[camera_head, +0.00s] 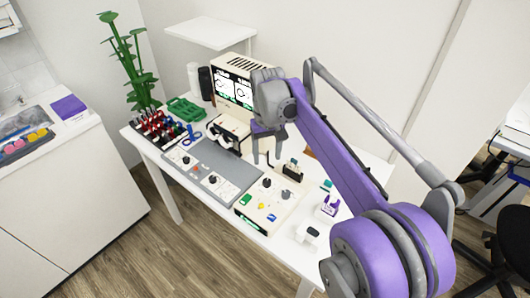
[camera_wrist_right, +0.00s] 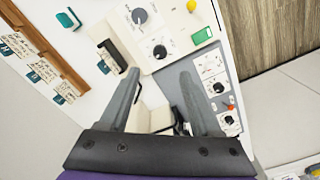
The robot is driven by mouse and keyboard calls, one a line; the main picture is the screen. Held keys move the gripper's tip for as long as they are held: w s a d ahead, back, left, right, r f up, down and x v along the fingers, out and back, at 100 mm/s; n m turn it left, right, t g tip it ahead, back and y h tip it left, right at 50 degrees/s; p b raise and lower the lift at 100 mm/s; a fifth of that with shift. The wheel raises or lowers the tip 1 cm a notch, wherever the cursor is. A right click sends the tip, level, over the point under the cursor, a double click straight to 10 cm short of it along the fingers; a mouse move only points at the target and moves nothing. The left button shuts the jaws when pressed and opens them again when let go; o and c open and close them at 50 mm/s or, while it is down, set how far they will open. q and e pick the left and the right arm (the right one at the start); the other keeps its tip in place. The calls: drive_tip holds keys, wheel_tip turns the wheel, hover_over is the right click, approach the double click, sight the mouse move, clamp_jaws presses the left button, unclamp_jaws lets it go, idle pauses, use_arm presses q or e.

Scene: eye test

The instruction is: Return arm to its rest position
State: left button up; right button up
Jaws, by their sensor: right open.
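My right arm reaches in from the lower right of the head view. Its right gripper (camera_head: 265,161) hangs above the white table (camera_head: 170,153), pointing down, with its fingers apart and nothing seen between them. In the right wrist view the two grey fingers of the right gripper (camera_wrist_right: 160,74) are spread over the equipment. Beneath and around it are a cream control box (camera_head: 267,203) with dark knobs and a grey panel (camera_head: 208,160) with white dial plates. My left gripper does not show.
A monitor (camera_head: 236,90) stands at the table's back. A rack of red and dark items (camera_head: 160,130), a green tray (camera_head: 186,109) and a tall green plant (camera_head: 131,65) are at the left. A purple holder (camera_head: 329,207) is near the right end. A shelf (camera_head: 211,33) juts out above.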

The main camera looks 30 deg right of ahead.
drive_tip(key=s+a+f+t+p, duration=0.1)
drive_tip(key=s+a+f, duration=0.1)
drive_tip(key=s, duration=0.5)
drive_tip(key=s+a+f+n+t+p, duration=0.1)
drive_tip(key=s+a+f+t+p, duration=0.1)
drive_tip(key=s+a, duration=0.3)
drive_tip(key=s+a+f+n+t+p, duration=0.1)
drive_tip(key=s+a+f+t+p, duration=0.1)
drive_tip(key=s, duration=0.7)
drive_tip(key=shift+s+a, duration=0.35)
drive_tip(key=shift+a, duration=0.55)
drive_tip(key=shift+d, duration=0.1)
idle(0.3)
